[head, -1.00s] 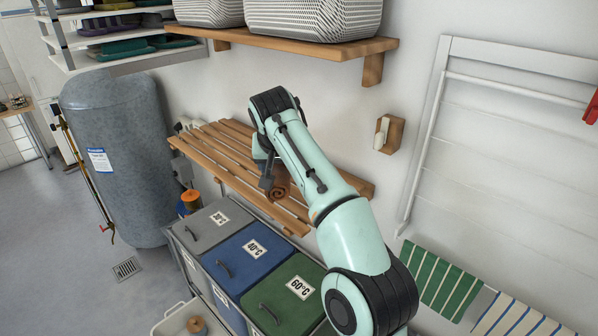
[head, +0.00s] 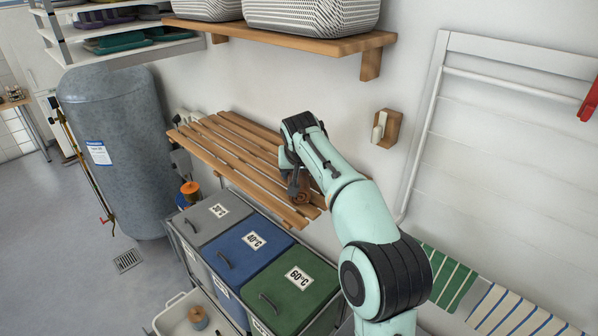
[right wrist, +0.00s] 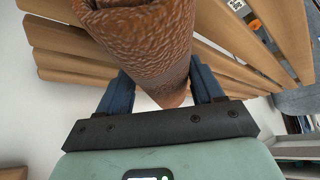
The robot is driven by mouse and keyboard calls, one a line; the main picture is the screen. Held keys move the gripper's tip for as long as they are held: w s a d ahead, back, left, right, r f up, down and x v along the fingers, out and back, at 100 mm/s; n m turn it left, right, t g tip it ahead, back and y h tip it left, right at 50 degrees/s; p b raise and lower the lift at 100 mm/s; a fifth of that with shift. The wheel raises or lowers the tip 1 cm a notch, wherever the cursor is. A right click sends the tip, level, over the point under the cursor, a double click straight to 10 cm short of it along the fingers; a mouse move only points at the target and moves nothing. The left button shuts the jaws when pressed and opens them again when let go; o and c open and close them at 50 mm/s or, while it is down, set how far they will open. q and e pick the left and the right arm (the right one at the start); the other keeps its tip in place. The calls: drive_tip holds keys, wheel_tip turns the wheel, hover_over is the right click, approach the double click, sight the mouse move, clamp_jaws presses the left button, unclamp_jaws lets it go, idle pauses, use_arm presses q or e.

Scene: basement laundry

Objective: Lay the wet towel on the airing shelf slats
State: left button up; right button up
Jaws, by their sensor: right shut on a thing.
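The wet towel (head: 304,190) is a brown, textured roll. It shows large in the right wrist view (right wrist: 145,45), between the two blue fingers of my right gripper (right wrist: 163,88). In the head view my right gripper (head: 296,182) is shut on the roll at the right part of the airing shelf slats (head: 232,150). The wooden slats also show behind the towel in the right wrist view (right wrist: 65,50). I cannot tell whether the roll touches the slats. My forearm hides the shelf's right end. My left gripper is not in view.
Grey, blue and green lidded bins (head: 247,248) stand below the shelf. A higher wooden shelf (head: 290,38) holds baskets above. A small wooden wall holder (head: 386,128) is to the right, and a grey tank (head: 120,150) to the left. The slats' left part is bare.

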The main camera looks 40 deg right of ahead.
drive_tip(key=shift+w+f, duration=0.15)
drive_tip(key=o, duration=1.1)
drive_tip(key=v, duration=1.2)
drive_tip(key=shift+r, duration=0.25)
drive_tip(key=shift+f, duration=0.1)
